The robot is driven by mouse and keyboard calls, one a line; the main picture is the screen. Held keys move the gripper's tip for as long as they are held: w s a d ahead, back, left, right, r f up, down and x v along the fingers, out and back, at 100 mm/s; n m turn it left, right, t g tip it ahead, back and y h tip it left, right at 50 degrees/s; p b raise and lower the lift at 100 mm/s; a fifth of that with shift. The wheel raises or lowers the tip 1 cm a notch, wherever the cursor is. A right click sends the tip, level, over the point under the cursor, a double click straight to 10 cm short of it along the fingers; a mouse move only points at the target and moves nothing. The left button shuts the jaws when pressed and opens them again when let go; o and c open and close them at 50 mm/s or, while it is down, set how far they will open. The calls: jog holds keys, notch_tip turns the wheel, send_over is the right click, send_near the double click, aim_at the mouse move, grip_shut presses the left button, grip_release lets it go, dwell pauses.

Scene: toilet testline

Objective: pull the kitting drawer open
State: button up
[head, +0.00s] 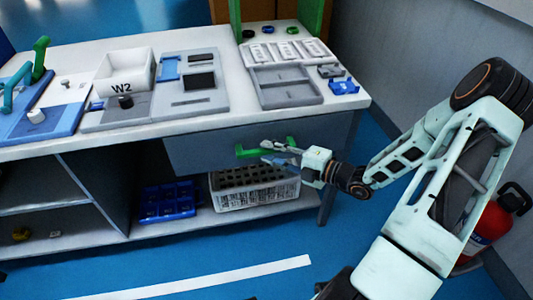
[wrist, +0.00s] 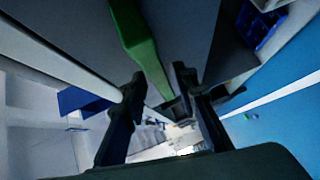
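The kitting drawer (head: 205,150) is a dark grey front under the right part of the white worktop. It looks closed, flush below the edge. Its green handle (head: 246,152) sticks out from the front. My gripper (head: 268,152) is at the right part of the handle, coming from the right. In the wrist view the green handle (wrist: 133,35) runs down from the top, its lower end between the two fingertips of my gripper (wrist: 158,82). The fingers are apart, with a gap visible between them. I cannot tell whether either finger touches the handle.
On the worktop (head: 215,122) are a white W2 bin (head: 125,72), a grey tray (head: 285,86) and small blue parts. Below stand a blue crate (head: 168,202) and a white crate (head: 255,190). A red extinguisher (head: 493,222) is at right.

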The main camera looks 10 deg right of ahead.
jog(key=shift+x, duration=0.9)
jog(key=shift+c, duration=0.4)
grip_shut()
